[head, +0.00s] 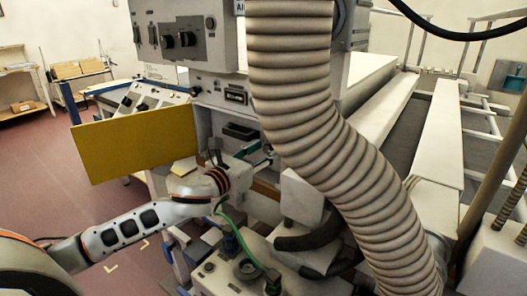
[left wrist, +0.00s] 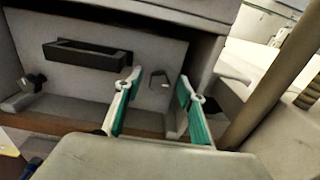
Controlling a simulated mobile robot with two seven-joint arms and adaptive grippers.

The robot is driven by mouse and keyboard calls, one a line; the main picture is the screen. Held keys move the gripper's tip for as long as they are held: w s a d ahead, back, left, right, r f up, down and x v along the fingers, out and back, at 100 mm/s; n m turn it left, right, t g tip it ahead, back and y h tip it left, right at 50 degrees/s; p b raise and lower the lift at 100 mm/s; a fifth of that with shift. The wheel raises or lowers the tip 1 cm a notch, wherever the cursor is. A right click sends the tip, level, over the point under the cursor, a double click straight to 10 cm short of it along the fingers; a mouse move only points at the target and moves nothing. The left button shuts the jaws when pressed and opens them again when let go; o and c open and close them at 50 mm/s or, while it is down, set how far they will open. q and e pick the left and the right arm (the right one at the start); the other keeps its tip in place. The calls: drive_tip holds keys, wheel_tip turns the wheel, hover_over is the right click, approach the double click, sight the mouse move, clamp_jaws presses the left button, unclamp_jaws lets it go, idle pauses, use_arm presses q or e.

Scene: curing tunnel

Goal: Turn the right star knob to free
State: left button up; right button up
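A second dark star knob (left wrist: 34,82) is on the panel's left side. My left gripper (head: 262,156) reaches toward this panel in the head view, with the hose partly covering that area. In the left wrist view its two teal-padded fingers are spread, one on each side of the right knob. I see no finger touching the knob. I cannot tell how much depth separates them. My right gripper is not in view.
A dark recessed handle (left wrist: 88,55) sits between the knobs. A ribbed hose (head: 320,140) hangs close to the right of my left gripper. A yellow panel (head: 135,143) stands to its left. Machine parts and a green cable (head: 240,240) lie below.

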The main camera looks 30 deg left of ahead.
use_arm(q)
drive_tip(key=c, duration=1.1)
